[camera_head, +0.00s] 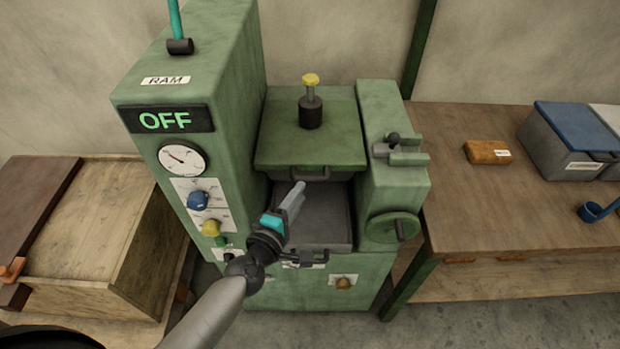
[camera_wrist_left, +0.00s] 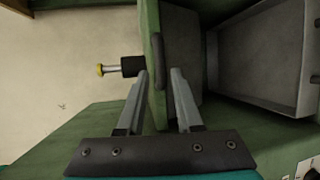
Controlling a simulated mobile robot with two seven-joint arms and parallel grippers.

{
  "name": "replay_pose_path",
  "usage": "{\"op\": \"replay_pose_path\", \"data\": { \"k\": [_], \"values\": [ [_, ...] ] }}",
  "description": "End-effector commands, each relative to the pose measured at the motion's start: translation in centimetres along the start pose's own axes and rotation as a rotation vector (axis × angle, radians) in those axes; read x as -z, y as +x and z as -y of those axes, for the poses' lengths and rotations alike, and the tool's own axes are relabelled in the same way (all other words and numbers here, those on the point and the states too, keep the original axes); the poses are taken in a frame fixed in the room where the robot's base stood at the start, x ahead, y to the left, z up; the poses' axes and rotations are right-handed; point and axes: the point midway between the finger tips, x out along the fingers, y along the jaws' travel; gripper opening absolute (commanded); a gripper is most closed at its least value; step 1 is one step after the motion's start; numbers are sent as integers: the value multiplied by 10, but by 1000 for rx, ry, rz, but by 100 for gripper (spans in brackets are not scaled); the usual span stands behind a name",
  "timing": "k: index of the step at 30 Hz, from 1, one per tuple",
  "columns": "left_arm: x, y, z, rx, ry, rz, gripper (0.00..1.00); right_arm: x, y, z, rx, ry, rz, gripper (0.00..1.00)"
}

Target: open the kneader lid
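The green kneader lid (camera_head: 310,135) lies flat on top of the machine, with a yellow-topped black post on it. A dark bar handle (camera_head: 312,173) runs along its front edge, above a grey trough (camera_head: 325,215). My left gripper (camera_head: 298,187) points up at the handle from the front and below. In the left wrist view, my left gripper (camera_wrist_left: 159,73) has its two fingers apart. The lid's edge and dark handle (camera_wrist_left: 160,60) show at and just beyond the gap between the tips; contact cannot be told. My right gripper is out of view.
A green column with an OFF display (camera_head: 165,119), gauge and knobs stands left of the lid. A latch block (camera_head: 400,150) and handwheel (camera_head: 393,228) are on its right. A wooden box (camera_head: 100,235) stands left; a bench (camera_head: 500,210) with a blue-lidded bin (camera_head: 575,135) stands right.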

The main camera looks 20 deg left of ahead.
Motion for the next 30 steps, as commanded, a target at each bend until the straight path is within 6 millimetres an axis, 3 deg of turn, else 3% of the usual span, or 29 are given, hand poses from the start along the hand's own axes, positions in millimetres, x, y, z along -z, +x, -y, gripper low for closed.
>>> {"op": "replay_pose_path", "data": {
  "k": [6, 13, 27, 30],
  "values": [
    [0, 36, 0, -2, -1, 1, 34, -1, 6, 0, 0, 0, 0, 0],
    [-1, 62, 1, 0, 0, 1, 34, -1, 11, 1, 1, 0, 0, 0],
    [0, 70, 0, 1, 0, 1, 34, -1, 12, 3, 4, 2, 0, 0],
    [0, 70, 0, 1, 0, 1, 23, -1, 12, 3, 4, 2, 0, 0]
  ]
}}
